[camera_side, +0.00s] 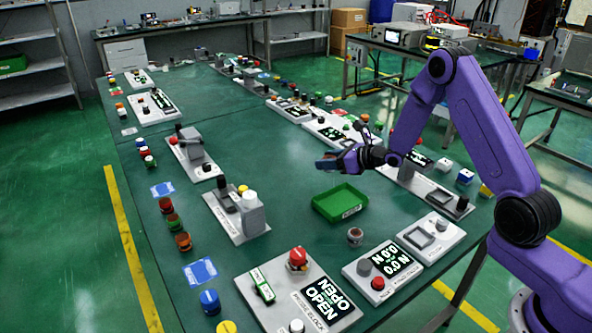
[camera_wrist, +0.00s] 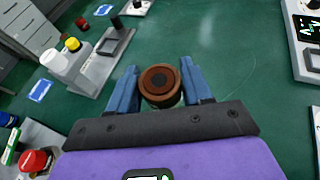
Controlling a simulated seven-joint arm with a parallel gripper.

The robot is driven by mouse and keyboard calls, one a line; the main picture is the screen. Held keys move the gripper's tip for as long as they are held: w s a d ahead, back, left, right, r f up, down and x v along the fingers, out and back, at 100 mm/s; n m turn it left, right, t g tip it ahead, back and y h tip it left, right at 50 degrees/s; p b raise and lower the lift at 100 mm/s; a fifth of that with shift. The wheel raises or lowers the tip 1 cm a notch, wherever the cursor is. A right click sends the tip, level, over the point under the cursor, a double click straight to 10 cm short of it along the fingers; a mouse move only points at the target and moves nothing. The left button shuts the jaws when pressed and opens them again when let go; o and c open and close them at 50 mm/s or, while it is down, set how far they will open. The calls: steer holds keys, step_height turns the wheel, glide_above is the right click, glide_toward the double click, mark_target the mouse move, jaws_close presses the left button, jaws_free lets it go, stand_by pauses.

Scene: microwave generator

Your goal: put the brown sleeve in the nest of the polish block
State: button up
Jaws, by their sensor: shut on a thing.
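My gripper (camera_wrist: 160,88) is shut on the brown sleeve (camera_wrist: 160,80), whose round brown top with a dark centre shows between the blue fingers in the wrist view. In the side view my gripper (camera_side: 328,163) is held above the table, up and left of the green tray, and the sleeve is mostly hidden by the fingers. A grey fixture with a white cylinder and a yellow knob (camera_side: 237,213) stands to the left of my gripper, and it also shows at upper left in the wrist view (camera_wrist: 88,65). I cannot read its label or tell which fixture is the polish block.
A green tray (camera_side: 340,203) lies below and right of my gripper. A small grey-brown jar (camera_side: 355,237) stands in front of it. Panels with displays (camera_side: 322,298) and several coloured cylinders (camera_side: 183,241) line the table edges. Bare green table lies between the rows.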

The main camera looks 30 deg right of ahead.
steer(key=shift+w+d+f+m+t+h, duration=0.15)
steer(key=shift+w+m+h, duration=0.1)
steer(key=shift+w, duration=0.4)
steer(key=shift+w+a+f+m+t+h, duration=0.15)
steer(key=shift+w+m+h, duration=0.1)
steer(key=shift+w, duration=0.4)
glide_above(298, 179)
steer(key=s, duration=0.1)
step_height(298, 179, down, 9)
steer(key=shift+r, duration=0.15)
steer(key=shift+w+f, duration=0.3)
steer(key=shift+f, duration=0.15)
steer(key=shift+w+f, duration=0.1)
steer(key=shift+f, duration=1.45)
steer(key=o, duration=1.1)
steer(key=shift+f, duration=0.15)
steer(key=shift+c, duration=0.2)
